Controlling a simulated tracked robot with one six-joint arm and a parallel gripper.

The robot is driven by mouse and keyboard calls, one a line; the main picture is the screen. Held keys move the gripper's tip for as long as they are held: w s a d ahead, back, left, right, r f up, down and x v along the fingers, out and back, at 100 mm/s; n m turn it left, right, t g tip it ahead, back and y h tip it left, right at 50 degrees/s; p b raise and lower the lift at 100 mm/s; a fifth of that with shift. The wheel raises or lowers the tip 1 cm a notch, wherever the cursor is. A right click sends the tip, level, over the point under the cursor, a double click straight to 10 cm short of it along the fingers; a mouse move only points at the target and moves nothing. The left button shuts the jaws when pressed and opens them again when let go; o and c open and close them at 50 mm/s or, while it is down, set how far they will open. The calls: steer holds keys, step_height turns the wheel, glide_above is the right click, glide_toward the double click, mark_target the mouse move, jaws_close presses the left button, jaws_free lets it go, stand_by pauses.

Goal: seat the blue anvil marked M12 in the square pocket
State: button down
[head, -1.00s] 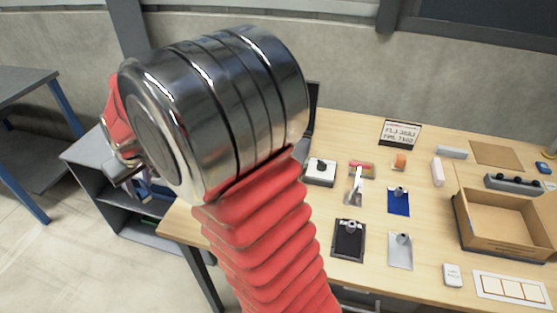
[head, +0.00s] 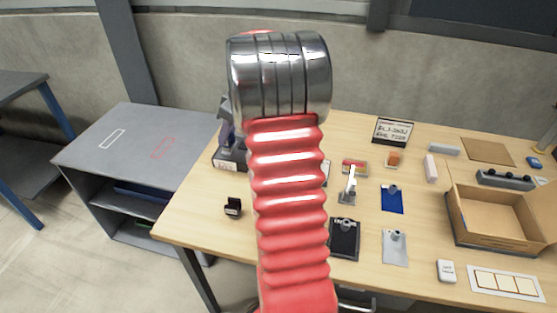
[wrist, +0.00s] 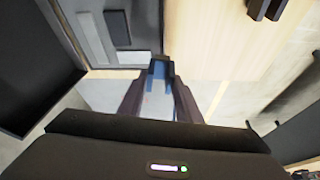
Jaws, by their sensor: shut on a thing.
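My gripper (wrist: 160,88) shows in the wrist view, its two dark fingers shut on a small blue piece, the blue anvil (wrist: 158,70), between the tips. The anvil's M12 mark cannot be read, and its lower part is hidden. In the head view my raised red arm hides both gripper and anvil. I cannot make out the square pocket. A dark machine (head: 229,158) stands on the table at the left, partly behind my arm, and a small black labelled block (head: 233,208) sits in front of it.
On the wooden table (head: 200,225) lie a blue plate (head: 392,203), a black plate (head: 344,242) and a grey plate (head: 395,250), each with a small fitting. An open cardboard box (head: 490,220) stands at the right. A grey shelf unit (head: 130,160) adjoins the left.

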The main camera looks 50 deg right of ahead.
steer(key=s+d+r+n, duration=0.1)
steer(key=s+d, duration=0.9)
steer(key=d, duration=0.5)
steer(key=shift+s+r+n+y, duration=0.15)
steer(key=shift+r+n+y, duration=0.1)
steer(key=shift+n+y, duration=0.15)
steer(key=shift+f, duration=2.55)
steer(key=shift+f, duration=2.5)
steer(key=c, duration=1.3)
jaws_free()
steer(key=shift+f, duration=0.1)
